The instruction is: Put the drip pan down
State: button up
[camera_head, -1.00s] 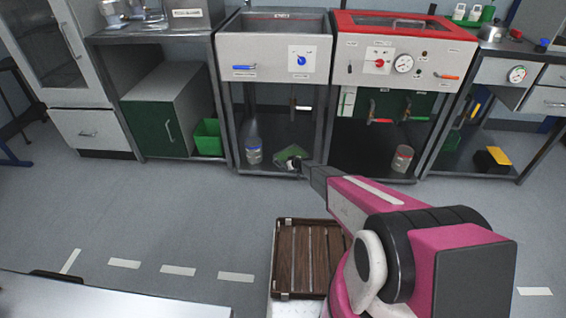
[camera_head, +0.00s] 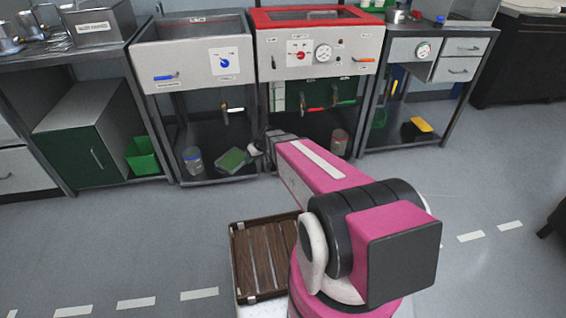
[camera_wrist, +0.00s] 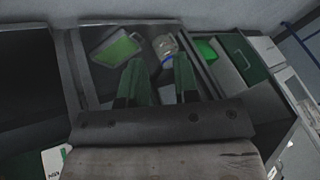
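The drip pan (camera_head: 233,160) looks like a shallow green tray with a pale rim. It rests on the lower shelf (camera_head: 212,140) under the grey station with the blue knob. It also shows in the wrist view (camera_wrist: 118,49), beyond and left of my fingers. My gripper (camera_head: 256,149) is at the shelf's right front, just right of the pan. In the wrist view my gripper (camera_wrist: 160,64) has its two fingers apart, with nothing held between them. The pan lies outside the gap. Whether a finger still touches its edge cannot be told.
A clear jar (camera_head: 193,160) stands left of the pan; it shows in the wrist view (camera_wrist: 166,46). A green bin (camera_head: 142,156) is farther left. A tin (camera_head: 339,142) stands under the red station (camera_head: 320,45). A slatted wooden tray (camera_head: 262,262) is near my base. Floor in front is clear.

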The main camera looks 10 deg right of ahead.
jog(key=s+d+r+m+g+h, duration=0.1)
jog(key=s+d+r+m+h, duration=0.1)
jog(key=s+d+r, duration=0.3)
jog(key=s+d+r+m+g+h, duration=0.1)
jog(key=s+d+r+m+h, duration=0.2)
jog(key=s, duration=1)
jog(key=d+r, duration=0.3)
jog(key=shift+r+m+h, duration=0.3)
jog(key=shift+r+h, duration=0.1)
